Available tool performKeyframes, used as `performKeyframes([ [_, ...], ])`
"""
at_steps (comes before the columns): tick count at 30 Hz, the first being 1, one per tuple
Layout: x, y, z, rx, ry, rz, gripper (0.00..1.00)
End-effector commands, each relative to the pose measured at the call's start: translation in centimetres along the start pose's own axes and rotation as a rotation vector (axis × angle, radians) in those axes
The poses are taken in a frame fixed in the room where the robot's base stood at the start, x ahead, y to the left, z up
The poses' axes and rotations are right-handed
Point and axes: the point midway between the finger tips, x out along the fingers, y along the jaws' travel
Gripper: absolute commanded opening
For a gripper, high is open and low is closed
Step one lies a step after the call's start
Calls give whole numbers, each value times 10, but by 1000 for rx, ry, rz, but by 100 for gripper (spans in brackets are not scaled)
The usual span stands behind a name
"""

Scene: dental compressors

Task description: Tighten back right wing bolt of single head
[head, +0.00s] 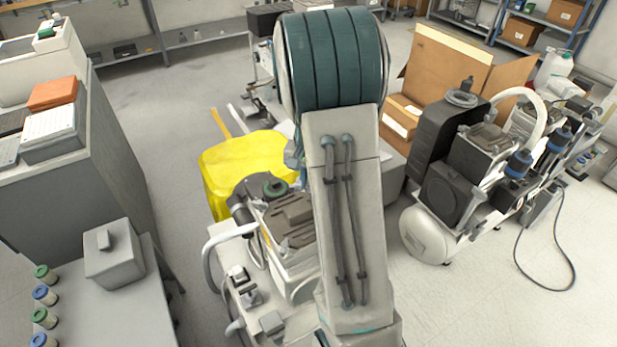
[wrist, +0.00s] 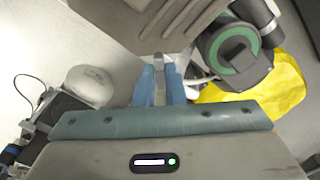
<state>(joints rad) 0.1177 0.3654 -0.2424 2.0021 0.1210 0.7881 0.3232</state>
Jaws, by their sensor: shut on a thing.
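The single-head compressor (head: 288,222) stands in the middle of the head view, with a brown-grey ribbed head and a round green-ringed cap. My arm covers its right side. In the wrist view the ribbed head (wrist: 150,18) fills the top, with the green-ringed cap (wrist: 232,48) to the right. My gripper (wrist: 160,68) has its two blue fingers close together at the head's lower edge, shut on a small grey piece, the wing bolt (wrist: 158,61). The fingers hide most of the bolt, so its seating cannot be told. My gripper is hidden in the head view.
A yellow bin (head: 222,172) stands behind the single-head compressor. A larger compressor with a white tank (head: 428,236) stands at right, near an open cardboard box (head: 447,68). A grey side table (head: 105,310) with several small jars is at lower left. Floor between is clear.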

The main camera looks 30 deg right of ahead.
Motion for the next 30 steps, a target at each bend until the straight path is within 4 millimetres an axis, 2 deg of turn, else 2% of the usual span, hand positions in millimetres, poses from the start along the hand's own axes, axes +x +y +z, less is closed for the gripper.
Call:
performKeyframes([
  [14, -1, 0, -1, 14, 3, -1, 0],
  [15, -1, 0, -1, 14, 3, -1, 16],
  [17, -1, 0, -1, 14, 3, -1, 32],
  [26, -1, 0, 0, 13, 1, -1, 32],
  [30, -14, -1, -1, 13, 4, -3, 32],
])
